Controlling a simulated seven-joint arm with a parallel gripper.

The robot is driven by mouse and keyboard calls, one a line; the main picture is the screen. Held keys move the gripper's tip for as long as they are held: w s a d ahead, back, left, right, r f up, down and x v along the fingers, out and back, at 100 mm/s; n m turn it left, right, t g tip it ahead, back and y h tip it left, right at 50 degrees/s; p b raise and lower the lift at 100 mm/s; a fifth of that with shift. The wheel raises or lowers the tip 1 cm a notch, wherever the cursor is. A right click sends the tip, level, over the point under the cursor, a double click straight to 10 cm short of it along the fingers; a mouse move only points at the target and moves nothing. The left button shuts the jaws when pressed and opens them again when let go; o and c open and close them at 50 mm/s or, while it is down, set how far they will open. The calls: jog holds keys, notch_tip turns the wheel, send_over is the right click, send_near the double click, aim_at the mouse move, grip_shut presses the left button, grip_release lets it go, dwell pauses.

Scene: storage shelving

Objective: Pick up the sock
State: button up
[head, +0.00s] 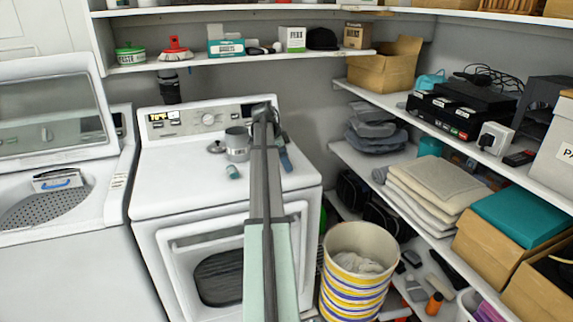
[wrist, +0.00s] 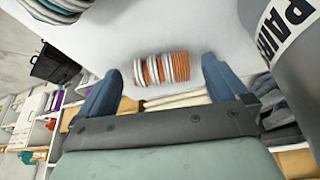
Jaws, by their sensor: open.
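A small orange-and-white striped bundle (wrist: 161,69), which looks like the rolled sock, lies on a white surface in the wrist view. My gripper (wrist: 162,80) is open, with one blue finger on each side of the bundle and visible space between them. I cannot tell how far the fingertips are above the surface. In the head view my arm reaches over the white dryer top (head: 173,183), and a blue finger shows at its far end. I cannot make out the striped bundle there; my arm may hide it.
A grey metal pot (head: 237,144) and a small teal item (head: 232,172) stand on the dryer, left of my arm. A large grey container (wrist: 288,60) is close to the right finger. A striped basket (head: 352,290) and loaded shelves are at the right.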

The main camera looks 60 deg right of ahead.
jog(key=c, duration=1.1)
jog(key=shift+o, duration=0.2)
jog(key=shift+r, duration=0.1)
